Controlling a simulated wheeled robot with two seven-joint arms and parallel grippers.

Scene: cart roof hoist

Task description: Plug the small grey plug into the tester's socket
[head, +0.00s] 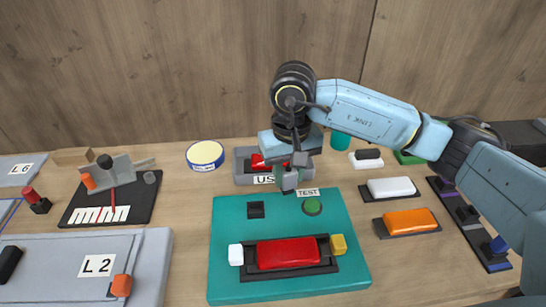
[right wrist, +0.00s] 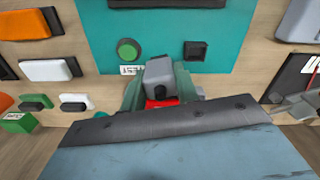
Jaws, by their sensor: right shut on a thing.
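The small grey plug (head: 289,181) is held in my right gripper (head: 290,172), whose fingers close on it from both sides. The plug is above the back edge of the teal tester (head: 225,255). In the right wrist view the plug (right wrist: 160,73) shows between the greenish fingertips. The tester's square black socket (head: 256,210) lies forward and left of the plug in the head view, and it is empty. It also shows in the right wrist view (right wrist: 195,50), apart from the plug. My left gripper is not in view.
The tester carries a green button (head: 312,206) and a red block (head: 287,253) in a black holder. Behind it stands a grey tray (head: 240,165) with a red thing inside. White (head: 391,187) and orange (head: 408,222) blocks lie right; a black board (head: 135,205) lies left.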

